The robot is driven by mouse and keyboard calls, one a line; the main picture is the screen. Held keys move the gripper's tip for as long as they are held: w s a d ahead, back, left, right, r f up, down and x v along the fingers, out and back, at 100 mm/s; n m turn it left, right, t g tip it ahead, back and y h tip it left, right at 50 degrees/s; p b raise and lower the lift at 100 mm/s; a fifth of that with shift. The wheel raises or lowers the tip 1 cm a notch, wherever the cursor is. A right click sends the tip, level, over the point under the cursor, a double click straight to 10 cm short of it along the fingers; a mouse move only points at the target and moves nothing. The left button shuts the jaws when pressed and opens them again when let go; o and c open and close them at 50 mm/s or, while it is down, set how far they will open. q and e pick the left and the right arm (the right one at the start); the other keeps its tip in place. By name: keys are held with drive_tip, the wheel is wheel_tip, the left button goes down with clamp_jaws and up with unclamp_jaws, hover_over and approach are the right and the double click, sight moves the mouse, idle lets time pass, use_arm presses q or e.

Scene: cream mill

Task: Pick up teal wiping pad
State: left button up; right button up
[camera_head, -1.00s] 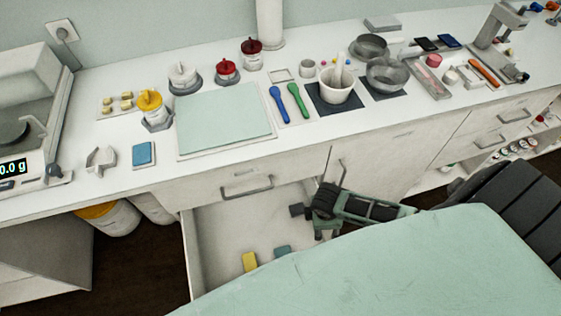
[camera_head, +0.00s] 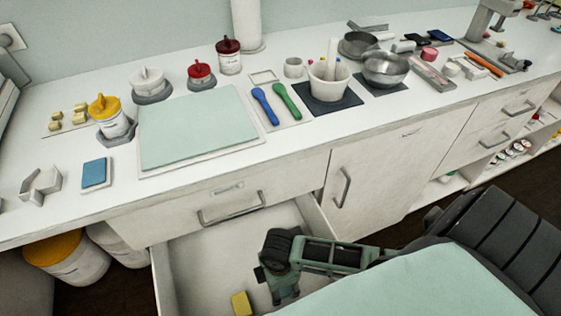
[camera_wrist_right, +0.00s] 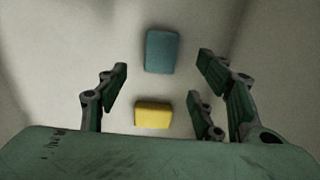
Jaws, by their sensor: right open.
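The teal wiping pad (camera_wrist_right: 162,52) lies flat on the drawer floor, seen in the right wrist view between and beyond my open finger pairs. In the head view it is hidden behind my right gripper and arm. My right gripper (camera_head: 278,288) is open and empty, pointing down into the open drawer (camera_head: 205,262). It also shows in the right wrist view (camera_wrist_right: 163,70), with its fingers on both sides of the pads. A yellow pad (camera_wrist_right: 153,115) lies nearer to the palm; it also shows in the head view (camera_head: 241,303). My left gripper is not in view.
The drawer's walls rise around my right gripper, below the counter (camera_head: 300,145). On the counter are a blue pad (camera_head: 95,172), a pale green mat (camera_head: 198,128), jars, spatulas and bowls.

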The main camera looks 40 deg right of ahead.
drive_tip(key=f, duration=0.3)
drive_tip(key=f+b, duration=0.1)
drive_tip(key=f, duration=0.2)
drive_tip(key=shift+a+f, duration=0.2)
drive_tip(key=shift+f, duration=0.05)
drive_tip(key=c, duration=0.9)
